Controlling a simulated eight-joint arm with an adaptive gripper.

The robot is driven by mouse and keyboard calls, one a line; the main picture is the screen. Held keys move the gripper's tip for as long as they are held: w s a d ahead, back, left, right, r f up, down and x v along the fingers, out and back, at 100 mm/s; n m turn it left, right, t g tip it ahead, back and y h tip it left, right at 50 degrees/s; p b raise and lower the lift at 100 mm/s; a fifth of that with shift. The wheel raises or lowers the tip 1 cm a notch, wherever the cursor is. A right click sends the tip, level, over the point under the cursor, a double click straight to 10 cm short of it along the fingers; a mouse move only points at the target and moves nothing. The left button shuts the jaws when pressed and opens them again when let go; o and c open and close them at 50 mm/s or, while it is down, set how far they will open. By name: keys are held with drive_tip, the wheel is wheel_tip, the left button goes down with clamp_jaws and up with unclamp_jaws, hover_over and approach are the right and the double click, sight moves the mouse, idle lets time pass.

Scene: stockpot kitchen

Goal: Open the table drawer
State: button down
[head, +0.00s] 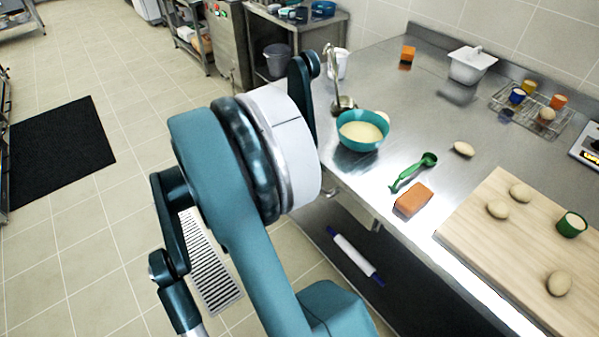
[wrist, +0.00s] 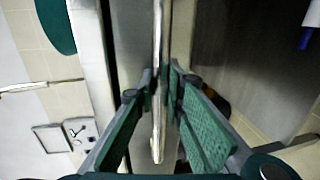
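The table drawer (head: 352,210) is under the steel tabletop's near left edge in the head view, mostly behind my arm. I cannot tell from this whether it stands open. In the wrist view, its long metal bar handle (wrist: 159,35) runs top to bottom through the middle. My gripper (wrist: 160,88) has one finger on each side of the bar. The fingertips are drawn in close and appear shut on it. In the head view my gripper is hidden behind my own arm.
On the tabletop (head: 390,85) are a teal bowl (head: 362,143), a green spoon (head: 410,173), an orange sponge (head: 413,200) and a wooden board (head: 500,235). A rolling pin (head: 355,255) lies on the shelf below.

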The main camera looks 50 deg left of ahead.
drive_tip(key=shift+s, duration=0.1)
drive_tip(key=s, duration=3.2)
drive_tip(key=shift+s, duration=0.1)
drive_tip(key=c, duration=2.4)
unclamp_jaws()
drive_tip(key=shift+o, duration=0.2)
drive_tip(key=s+r, duration=0.2)
drive_tip(key=s, duration=0.9)
drive_tip(key=shift+s+r, duration=0.2)
drive_tip(key=shift+s, duration=0.15)
